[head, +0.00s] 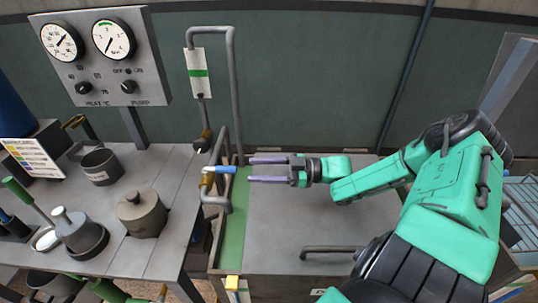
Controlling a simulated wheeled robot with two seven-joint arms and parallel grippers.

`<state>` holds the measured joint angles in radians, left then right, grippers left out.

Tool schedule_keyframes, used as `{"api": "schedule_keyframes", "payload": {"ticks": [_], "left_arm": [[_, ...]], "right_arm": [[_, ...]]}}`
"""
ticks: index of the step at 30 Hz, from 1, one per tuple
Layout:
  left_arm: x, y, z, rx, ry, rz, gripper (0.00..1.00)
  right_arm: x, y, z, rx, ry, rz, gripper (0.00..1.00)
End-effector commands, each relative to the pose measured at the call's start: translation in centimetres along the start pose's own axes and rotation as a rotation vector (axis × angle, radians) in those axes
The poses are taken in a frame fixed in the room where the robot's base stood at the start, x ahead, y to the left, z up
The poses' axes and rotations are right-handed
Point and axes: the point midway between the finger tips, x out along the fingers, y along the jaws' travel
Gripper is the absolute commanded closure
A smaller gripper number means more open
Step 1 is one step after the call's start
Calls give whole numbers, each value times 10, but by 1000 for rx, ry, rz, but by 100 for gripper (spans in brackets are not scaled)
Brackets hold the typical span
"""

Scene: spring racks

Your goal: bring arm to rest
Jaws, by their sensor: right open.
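My right arm reaches in from the lower right over the grey bench top (310,220). My right gripper (252,170) is open, its two purple fingers apart and pointing left. Its fingertips are close to a blue handle (226,169) on a bent grey pipe. I see nothing between the fingers. I cannot tell whether the fingertips touch the handle. My left gripper does not show; a bit of green at the bottom left may be part of my left arm.
A gauge panel (105,55) stands at the back left above a table (155,165) with several metal pots and a lidded pot (141,213). A tall bent pipe (235,85) with a hanging tag (199,73) rises at the bench's left end. A wire basket (520,215) is at right.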

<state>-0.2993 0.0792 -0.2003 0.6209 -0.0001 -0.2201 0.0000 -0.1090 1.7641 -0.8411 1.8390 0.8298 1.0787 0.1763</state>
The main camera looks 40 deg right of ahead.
Motion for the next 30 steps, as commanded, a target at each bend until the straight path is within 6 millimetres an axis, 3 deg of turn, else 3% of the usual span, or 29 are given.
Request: {"api": "schedule_keyframes", "payload": {"ticks": [3, 7, 23, 26, 30], "left_arm": [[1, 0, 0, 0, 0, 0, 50], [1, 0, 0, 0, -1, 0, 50], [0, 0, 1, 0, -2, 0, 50], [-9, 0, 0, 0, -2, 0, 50], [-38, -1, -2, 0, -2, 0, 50]], "right_arm": [[-18, 0, 1, -1, -2, -1, 43], [-27, 0, 1, 0, -1, -1, 43], [-28, 0, 0, 1, 0, -1, 43], [-27, 2, -9, 1, 0, -1, 43], [-28, 8, -38, 0, 0, -1, 43]]}}
